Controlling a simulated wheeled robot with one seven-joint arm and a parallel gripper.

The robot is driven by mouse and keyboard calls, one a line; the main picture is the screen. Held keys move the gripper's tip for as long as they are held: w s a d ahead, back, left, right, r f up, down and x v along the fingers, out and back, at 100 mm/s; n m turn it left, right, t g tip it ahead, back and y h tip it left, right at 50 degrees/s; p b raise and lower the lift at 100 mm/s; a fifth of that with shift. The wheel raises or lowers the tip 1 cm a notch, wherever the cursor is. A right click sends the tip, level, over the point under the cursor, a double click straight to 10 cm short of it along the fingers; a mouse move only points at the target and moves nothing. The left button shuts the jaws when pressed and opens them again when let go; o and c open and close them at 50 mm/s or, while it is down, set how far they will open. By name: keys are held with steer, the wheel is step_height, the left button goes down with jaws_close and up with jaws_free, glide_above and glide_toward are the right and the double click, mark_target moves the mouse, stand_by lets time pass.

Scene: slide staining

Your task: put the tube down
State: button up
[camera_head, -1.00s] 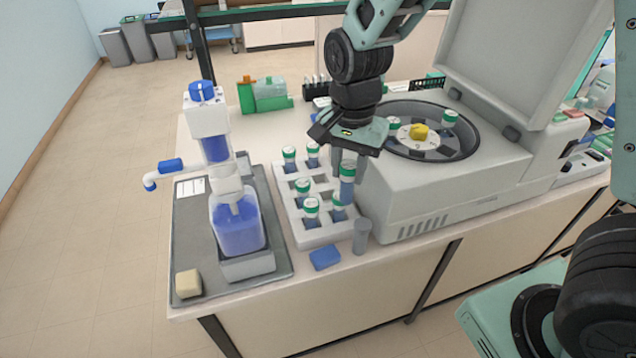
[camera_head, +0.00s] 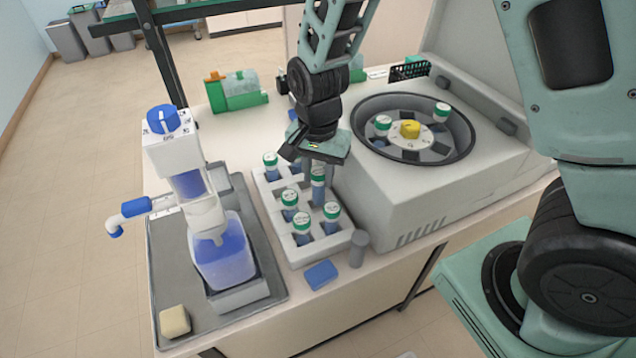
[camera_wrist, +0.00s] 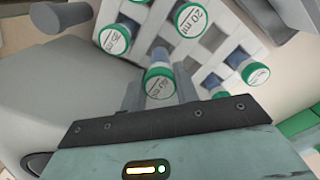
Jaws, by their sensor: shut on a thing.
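My gripper (camera_head: 310,172) is shut on a tube (camera_head: 318,183) with a green-rimmed white cap and blue contents. In the wrist view the held tube's cap (camera_wrist: 159,84) sits between the two fingers. The tube is about upright, at the right column of the white rack (camera_head: 338,243). I cannot tell how far its lower end is in a slot. Other capped tubes stand in the rack, including a front one (camera_head: 302,235), one at front right (camera_head: 331,215) and one at the back left (camera_head: 270,165). My gripper partly hides the rack's back right.
The centrifuge (camera_head: 395,205) stands open close on the right, with capped tubes in its rotor. A blue-bottled dispenser (camera_head: 220,255) on a grey tray stands on the left.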

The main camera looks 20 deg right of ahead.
mark_target(318, 187)
steer(key=shift+f, duration=1.7)
steer(key=shift+f, duration=0.1)
steer(key=shift+f, duration=0.35)
steer(key=o, duration=1)
steer(key=shift+c, duration=0.2)
